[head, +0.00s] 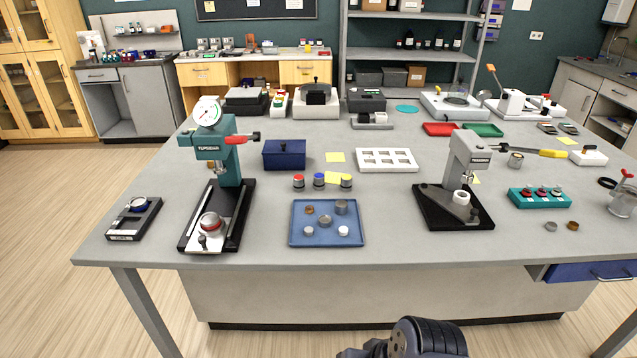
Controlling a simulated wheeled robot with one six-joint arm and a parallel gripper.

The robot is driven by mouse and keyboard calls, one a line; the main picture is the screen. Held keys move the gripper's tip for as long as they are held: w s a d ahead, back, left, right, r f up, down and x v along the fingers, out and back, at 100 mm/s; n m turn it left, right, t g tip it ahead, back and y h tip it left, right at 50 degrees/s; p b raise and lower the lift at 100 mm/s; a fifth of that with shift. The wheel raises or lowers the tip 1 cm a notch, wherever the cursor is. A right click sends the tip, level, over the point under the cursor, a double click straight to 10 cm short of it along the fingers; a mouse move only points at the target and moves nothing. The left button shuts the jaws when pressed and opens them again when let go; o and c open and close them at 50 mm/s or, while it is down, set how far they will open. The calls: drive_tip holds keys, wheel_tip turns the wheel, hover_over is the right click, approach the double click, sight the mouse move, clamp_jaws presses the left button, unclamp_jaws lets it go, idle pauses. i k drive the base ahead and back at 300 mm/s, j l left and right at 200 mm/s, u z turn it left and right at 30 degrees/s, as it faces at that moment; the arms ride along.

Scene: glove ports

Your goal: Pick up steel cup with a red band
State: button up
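Three small steel cups stand upright in a row on the grey bench, behind the blue tray. The left one (298,183) shows a red band. The middle one (318,181) looks blue-banded, and the right one (346,182) looks yellow-banded, beside a yellow note. The red-banded cup stands free, with a small gap to the blue one. A dark rounded part of my own arm shows at the bottom edge, well in front of the bench. My gripper's fingers are not in view.
A blue tray (297,238) with several small cups lies in front of the row. A teal press (217,150) stands left, a grey press (466,170) right. A dark blue box (284,154) and a white rack (386,153) stand behind.

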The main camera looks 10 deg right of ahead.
sight(210, 221)
drive_tip(key=i+j, duration=0.15)
drive_tip(key=j, duration=0.25)
drive_tip(key=i+j+z, duration=0.1)
drive_tip(key=j, duration=0.35)
drive_tip(key=i+j, duration=0.2)
drive_tip(key=j, duration=0.2)
drive_tip(key=i+j+z, duration=0.1)
drive_tip(key=j, duration=0.3)
drive_tip(key=i+j+z, duration=0.1)
drive_tip(key=j, duration=0.35)
